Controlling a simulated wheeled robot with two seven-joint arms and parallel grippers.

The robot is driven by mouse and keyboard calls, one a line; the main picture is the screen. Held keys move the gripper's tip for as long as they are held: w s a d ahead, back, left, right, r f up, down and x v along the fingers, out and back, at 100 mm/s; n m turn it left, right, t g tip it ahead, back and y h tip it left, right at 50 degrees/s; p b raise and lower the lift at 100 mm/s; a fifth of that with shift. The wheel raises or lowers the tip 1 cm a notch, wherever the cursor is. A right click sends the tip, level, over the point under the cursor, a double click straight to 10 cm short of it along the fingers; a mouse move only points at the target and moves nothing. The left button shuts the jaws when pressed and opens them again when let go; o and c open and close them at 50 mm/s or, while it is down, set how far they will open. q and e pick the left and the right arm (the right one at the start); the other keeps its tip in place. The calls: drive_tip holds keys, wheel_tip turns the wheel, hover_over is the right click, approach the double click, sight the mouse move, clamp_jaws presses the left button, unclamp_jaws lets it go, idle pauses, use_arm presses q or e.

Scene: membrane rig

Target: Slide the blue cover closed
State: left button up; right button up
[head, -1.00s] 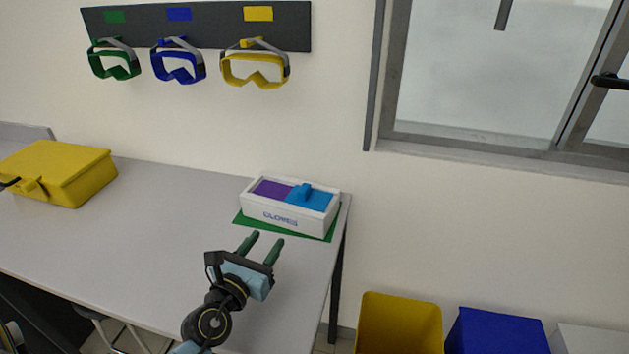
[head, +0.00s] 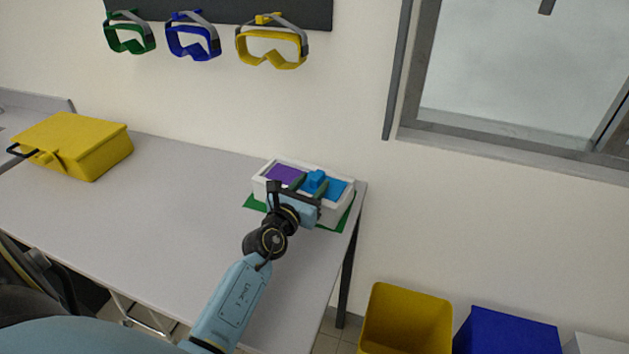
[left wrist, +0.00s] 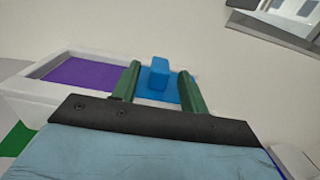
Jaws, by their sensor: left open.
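The blue cover (head: 337,188) lies in the right part of the white glove box (head: 259,184). Its raised blue handle (head: 316,179) stands near the cover's left end. The purple area (head: 284,174) left of the cover is exposed. My left gripper (head: 312,188) is over the front of the box. In the left wrist view its two green fingers (left wrist: 156,88) are open, one on each side of the blue handle (left wrist: 158,74), with visible gaps. The cover's right part is hidden behind the fingers there. My right gripper is not in view.
The box stands on a green mat (head: 254,203) near the right end of the grey table (head: 150,200). A yellow case (head: 75,145) lies far left. Yellow (head: 405,320) and blue (head: 508,332) bins stand right of the table. Goggles (head: 272,48) hang on the wall.

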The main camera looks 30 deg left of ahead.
use_arm(q)
drive_tip(key=shift+w+a, duration=0.15)
drive_tip(key=shift+w, duration=0.9)
clamp_jaws()
